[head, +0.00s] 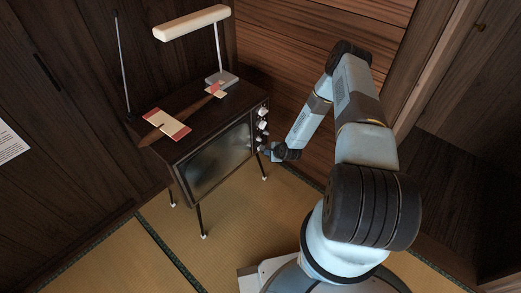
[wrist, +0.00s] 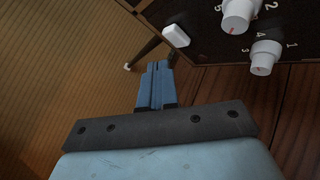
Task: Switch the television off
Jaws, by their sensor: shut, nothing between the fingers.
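The television (head: 215,160) is a dark wooden set on thin legs. Its grey screen (head: 217,160) faces forward; I cannot tell whether it is lit. White controls run down the panel at the screen's right. My gripper (head: 268,152) is at the lower right of this panel. In the wrist view my gripper (wrist: 157,66) is shut and empty, its tips below and left of the button, apart from it in the picture.
A thin antenna (head: 123,65) rises at the left. Wooden walls stand close behind; tatami (head: 235,225) in front is clear.

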